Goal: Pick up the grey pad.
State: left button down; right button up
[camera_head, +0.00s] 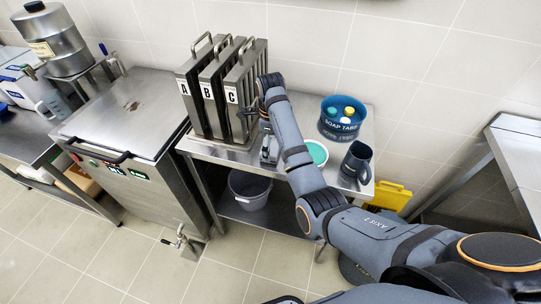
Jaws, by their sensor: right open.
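My left gripper is not in view.
On the table (225,153) stand a blue soap-tabs tub (340,128), a teal-topped round dish (317,152) and a dark mug (357,162) near the right edge. A grey bucket (249,190) sits below. A steel cooker (125,125) stands left.

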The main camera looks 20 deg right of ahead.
jog(key=shift+w+f, duration=0.1)
jog(key=shift+f, duration=0.3)
jog(key=shift+c, duration=1.1)
jog(key=c, duration=0.7)
